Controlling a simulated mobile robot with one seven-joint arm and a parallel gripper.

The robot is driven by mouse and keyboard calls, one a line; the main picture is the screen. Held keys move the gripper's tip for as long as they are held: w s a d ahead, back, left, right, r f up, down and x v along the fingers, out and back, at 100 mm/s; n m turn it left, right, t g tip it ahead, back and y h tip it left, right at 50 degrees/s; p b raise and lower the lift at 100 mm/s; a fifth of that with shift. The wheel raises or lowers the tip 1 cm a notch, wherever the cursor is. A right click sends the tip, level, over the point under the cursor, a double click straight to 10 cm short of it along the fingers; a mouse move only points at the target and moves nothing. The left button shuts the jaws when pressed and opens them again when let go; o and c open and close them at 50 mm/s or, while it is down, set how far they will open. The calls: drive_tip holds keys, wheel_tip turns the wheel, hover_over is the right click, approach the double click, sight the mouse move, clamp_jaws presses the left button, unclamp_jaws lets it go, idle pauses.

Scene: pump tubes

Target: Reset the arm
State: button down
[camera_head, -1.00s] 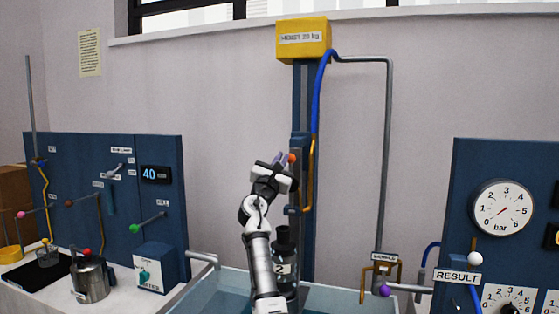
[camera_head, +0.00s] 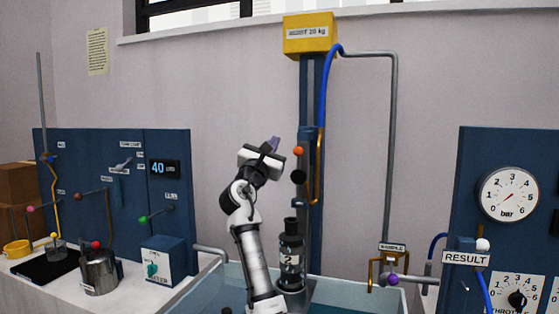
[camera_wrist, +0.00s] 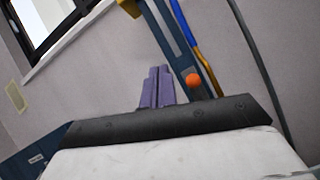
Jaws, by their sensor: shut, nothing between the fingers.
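My arm rises from the bottom middle of the head view, in front of the tank. My gripper (camera_head: 274,144) is raised and points up, to the left of the blue hoist column (camera_head: 310,100). Its purple fingers are together and empty; they also show in the wrist view (camera_wrist: 157,88). An orange ball knob (camera_head: 298,151) on the column is just right of the gripper, apart from it. The knob also shows in the wrist view (camera_wrist: 193,79). A dark pump tube marked 2 (camera_head: 290,262) stands upright at the column's foot, right of my forearm.
The water tank (camera_head: 210,287) lies below the arm. A result panel with gauges (camera_head: 509,194) stands at right. At left, a bench holds a steel pot (camera_head: 98,272) and a blue heater box (camera_head: 163,262). The wall space left of my gripper is free.

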drive_tip(key=shift+s+a+r, duration=0.25)
drive_tip(key=shift+s+r, duration=0.2)
drive_tip(key=shift+s, duration=0.05)
